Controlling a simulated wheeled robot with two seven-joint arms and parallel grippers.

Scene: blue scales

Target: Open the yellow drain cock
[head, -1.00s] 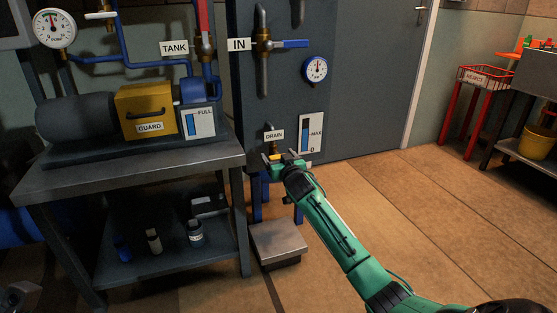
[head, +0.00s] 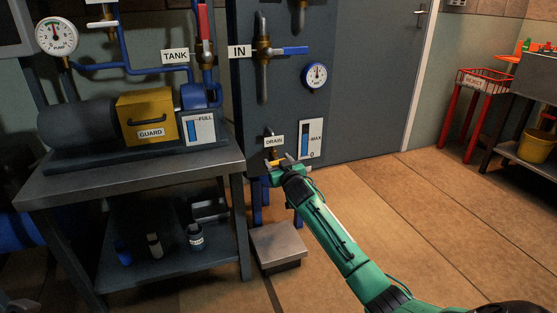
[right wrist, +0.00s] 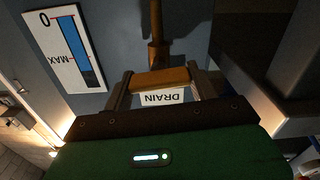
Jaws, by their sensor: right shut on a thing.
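The yellow drain cock (right wrist: 160,80) is on the grey panel by the DRAIN label (head: 274,141). Its yellow handle lies crosswise between my right gripper's fingers in the right wrist view, below a brass pipe (right wrist: 158,45). My right gripper (head: 278,162) is at the cock in the head view and hides part of it. It also shows in the right wrist view (right wrist: 160,87), shut on the handle with one finger at each end. My left gripper is not in view.
A level gauge (head: 310,138) is right of the cock. The blue-handled IN valve (head: 290,50) is higher up. A metal workbench (head: 130,172) stands close on the left, and a low metal step (head: 278,242) is on the floor below.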

